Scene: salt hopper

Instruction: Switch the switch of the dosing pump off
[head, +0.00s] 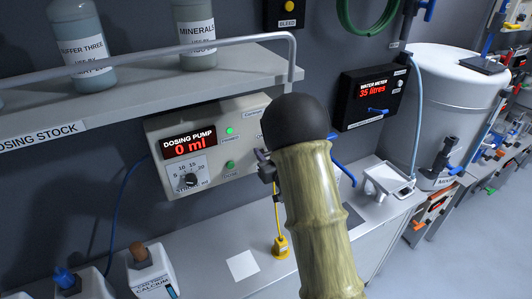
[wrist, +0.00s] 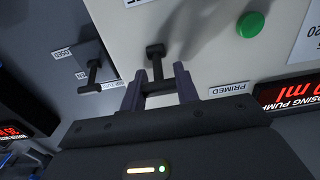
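The dosing pump (head: 213,140) is a pale box on the wall, with a red "0 ml" display, a black dial and green lights. It also fills the upper part of the wrist view (wrist: 215,50). Its switch, a dark T-shaped lever (wrist: 156,62), shows in the wrist view. My gripper (wrist: 158,80) is open, one finger on each side of the lever, close to its crossbar; I cannot tell if they touch. In the head view, my gripper (head: 264,166) is at the pump's right side, and my arm hides the switch.
In the wrist view, another dark lever (wrist: 95,75) stands close by on a grey panel, left of my fingers. A green button (wrist: 250,25) is to the right. In the head view, a shelf with bottles (head: 140,90) overhangs the pump, and a yellow object (head: 281,246) stands below.

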